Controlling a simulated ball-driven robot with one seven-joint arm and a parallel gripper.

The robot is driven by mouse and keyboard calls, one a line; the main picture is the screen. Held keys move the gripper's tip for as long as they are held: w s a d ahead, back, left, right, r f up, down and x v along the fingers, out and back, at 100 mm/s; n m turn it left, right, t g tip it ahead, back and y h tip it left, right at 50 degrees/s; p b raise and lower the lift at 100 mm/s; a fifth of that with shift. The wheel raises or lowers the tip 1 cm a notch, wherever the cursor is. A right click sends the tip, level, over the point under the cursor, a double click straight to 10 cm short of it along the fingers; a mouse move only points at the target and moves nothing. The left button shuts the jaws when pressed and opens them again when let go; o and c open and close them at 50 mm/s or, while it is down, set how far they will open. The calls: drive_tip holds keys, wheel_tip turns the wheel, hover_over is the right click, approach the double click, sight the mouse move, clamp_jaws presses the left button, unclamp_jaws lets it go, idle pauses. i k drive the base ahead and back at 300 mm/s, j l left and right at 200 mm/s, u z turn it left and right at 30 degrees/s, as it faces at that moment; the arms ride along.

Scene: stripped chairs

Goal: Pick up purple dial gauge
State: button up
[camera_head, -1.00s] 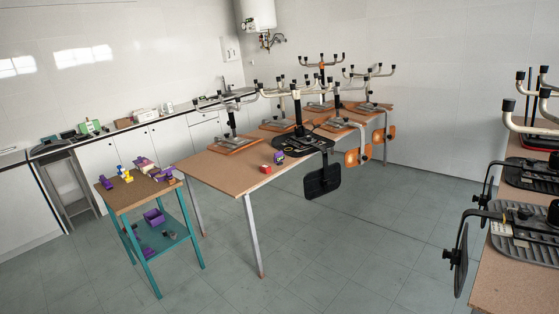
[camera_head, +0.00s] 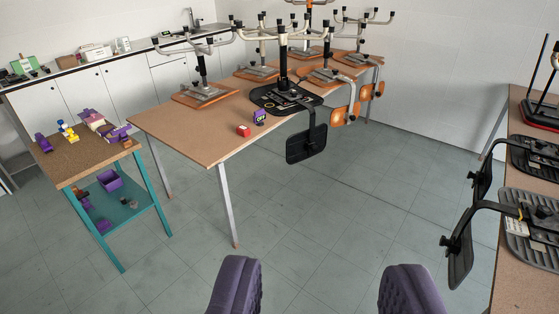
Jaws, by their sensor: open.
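A small purple item with a paler face (camera_head: 259,117), which looks like the dial gauge, stands on the long brown table (camera_head: 190,125) near its front edge. It is just right of a small red block (camera_head: 243,130) and left of a black upturned chair. Its details are too small to read. My gripper (camera_head: 322,272) shows as two purple ribbed fingers at the bottom of the view. They are wide apart with only floor seen between them. The gripper is empty and well short of the table.
A teal-legged stand (camera_head: 68,175) at left holds several purple and coloured items, with a purple bin (camera_head: 110,180) on its lower shelf. Upturned chairs (camera_head: 285,98) crowd the long table, one black part hanging over its edge. Another table with chairs (camera_head: 535,215) stands at right. The middle floor is clear.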

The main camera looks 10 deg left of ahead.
sight(260, 116)
drive_tip(key=i+u, duration=0.15)
drive_tip(key=i, duration=4.65)
